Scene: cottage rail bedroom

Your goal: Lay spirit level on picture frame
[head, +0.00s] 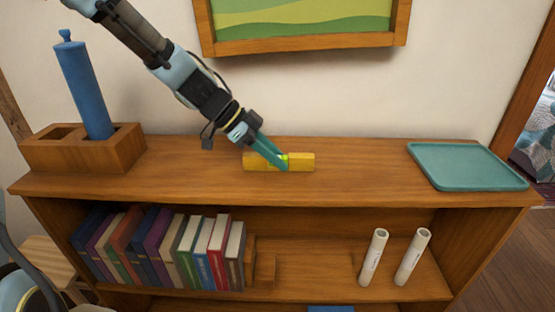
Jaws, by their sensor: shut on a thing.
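The picture frame (305,46) hangs on the wall above the shelf, with a wooden border around a green and yellow picture. Its upper part is cut off by the picture edge.
On the shelf top (360,178), a wooden box (60,157) holding a blue cylinder (84,88) stands left and a teal tray (467,167) lies right. Books (160,248) and two white rolls (374,256) are below. The top between level and tray is clear.

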